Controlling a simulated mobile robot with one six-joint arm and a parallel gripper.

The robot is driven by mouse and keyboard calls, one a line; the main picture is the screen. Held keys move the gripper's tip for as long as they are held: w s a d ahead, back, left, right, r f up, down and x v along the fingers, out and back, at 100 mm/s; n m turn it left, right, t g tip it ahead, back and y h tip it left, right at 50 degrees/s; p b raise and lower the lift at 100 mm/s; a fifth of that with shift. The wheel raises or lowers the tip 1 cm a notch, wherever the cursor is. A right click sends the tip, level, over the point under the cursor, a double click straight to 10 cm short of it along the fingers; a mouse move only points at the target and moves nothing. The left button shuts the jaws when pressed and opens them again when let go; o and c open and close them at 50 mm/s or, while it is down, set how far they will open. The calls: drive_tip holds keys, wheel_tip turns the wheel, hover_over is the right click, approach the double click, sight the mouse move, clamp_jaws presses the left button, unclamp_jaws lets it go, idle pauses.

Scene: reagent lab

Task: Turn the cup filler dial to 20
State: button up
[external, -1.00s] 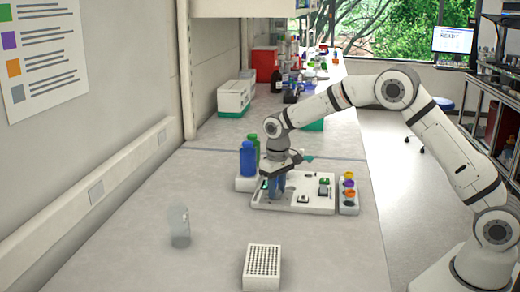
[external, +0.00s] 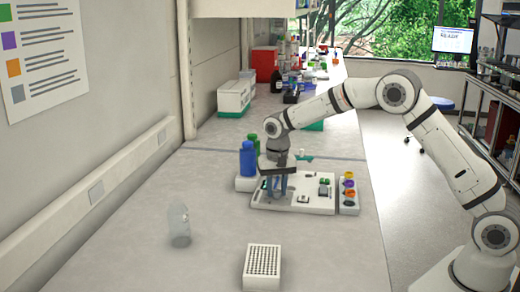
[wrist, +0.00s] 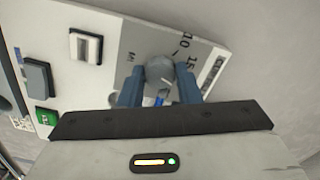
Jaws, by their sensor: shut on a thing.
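A small blue and white detail shows at the knob's near side. My gripper (wrist: 160,88) is shut on the dial, one blue finger on each side. In the external view my gripper (external: 277,194) points down at the left part of the panel (external: 318,209), and its fingers hide the dial.
The panel also carries a white switch (wrist: 86,46), a grey block (wrist: 39,78) and a green part (wrist: 46,116). A blue bottle (external: 247,159) stands close left of my gripper. Colored vials (external: 348,187) stand right. A clear cup (external: 179,226) and a white rack (external: 263,262) stand nearer.

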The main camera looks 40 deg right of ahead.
sight(276, 191)
idle(0.3)
drive_tip(key=o, duration=1)
drive_tip(key=shift+c, duration=0.2)
wheel_tip(276, 191, up, 7)
drive_tip(key=shift+b, duration=0.45)
drive_tip(key=shift+r, duration=0.45)
